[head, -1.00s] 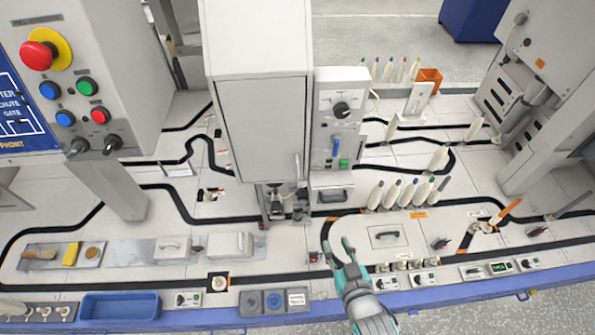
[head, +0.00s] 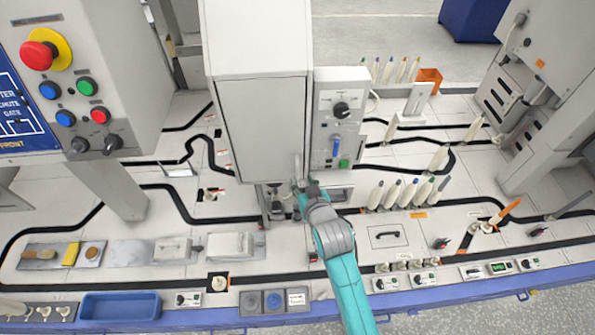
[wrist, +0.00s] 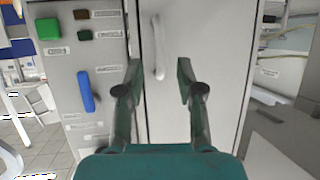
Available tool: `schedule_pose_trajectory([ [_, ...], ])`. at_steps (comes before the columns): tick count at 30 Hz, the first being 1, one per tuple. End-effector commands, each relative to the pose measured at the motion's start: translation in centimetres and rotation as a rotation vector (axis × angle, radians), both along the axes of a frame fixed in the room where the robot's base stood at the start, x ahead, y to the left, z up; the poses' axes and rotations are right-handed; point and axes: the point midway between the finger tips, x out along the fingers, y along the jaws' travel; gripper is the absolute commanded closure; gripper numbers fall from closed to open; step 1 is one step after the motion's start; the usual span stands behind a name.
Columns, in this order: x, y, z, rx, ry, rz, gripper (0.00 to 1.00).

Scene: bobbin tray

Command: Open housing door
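The housing (head: 255,40) is a tall white cabinet in the middle of the table. Its front door (head: 262,130) appears closed. The door's vertical white handle (wrist: 158,48) shows in the wrist view, between and beyond my gripper's fingers. My gripper (head: 305,187) is at the lower right of the door in the head view, close to the handle's lower end. In the wrist view my gripper (wrist: 158,78) is open, its two fingers spread with nothing between them. The handle is partly hidden by the gripper in the head view.
A control panel (head: 338,110) with a black knob, blue lever and green button adjoins the door on the right. Several pale bobbins (head: 392,195) stand to the right of my arm. A blue tray (head: 120,306) lies at the front left.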

Motion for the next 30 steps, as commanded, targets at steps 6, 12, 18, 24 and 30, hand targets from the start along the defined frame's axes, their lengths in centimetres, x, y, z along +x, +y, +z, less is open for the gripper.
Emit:
schedule_pose_trajectory([
  [6,3.5,0.7,-1.4,0.000,-0.001,0.000,0.63],
  [12,5.3,1.0,-2.2,0.000,-0.001,0.000,0.63],
  [18,5.9,1.1,-2.5,0.000,-0.001,0.000,0.63],
  [24,5.9,1.2,-2.5,0.000,-0.001,0.000,0.63],
  [30,5.8,1.2,-2.5,0.000,-0.001,0.000,1.00],
])
